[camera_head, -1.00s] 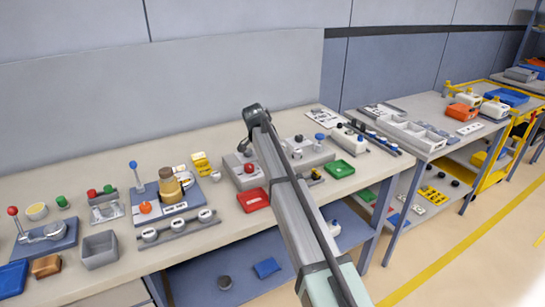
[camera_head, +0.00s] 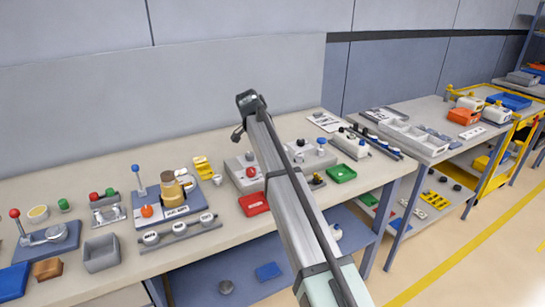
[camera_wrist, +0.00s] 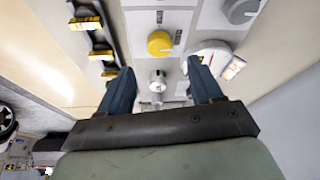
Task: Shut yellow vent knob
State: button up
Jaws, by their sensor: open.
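The yellow knob (camera_wrist: 159,43) is a round cap on a pale grey panel (camera_wrist: 202,18), upper middle of the wrist view. My gripper (camera_wrist: 159,67) is open, with its two dark fingers apart and nothing held between them. In that picture the yellow knob lies just above the gap between the fingertips, and I see no contact. A silver knob (camera_wrist: 158,80) shows between the fingers. In the head view my gripper (camera_head: 238,134) is small and mostly hidden behind my arm. I cannot surely pick out the yellow knob there.
A grey knob (camera_wrist: 240,10) and a white round dial (camera_wrist: 212,60) sit right of the yellow knob. A dark rack with yellow pieces (camera_wrist: 86,23) is at left. The bench holds a red tray (camera_head: 254,204), a green tray (camera_head: 342,174) and several fixtures.

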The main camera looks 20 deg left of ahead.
jog(key=v, duration=0.7)
dwell(0.3)
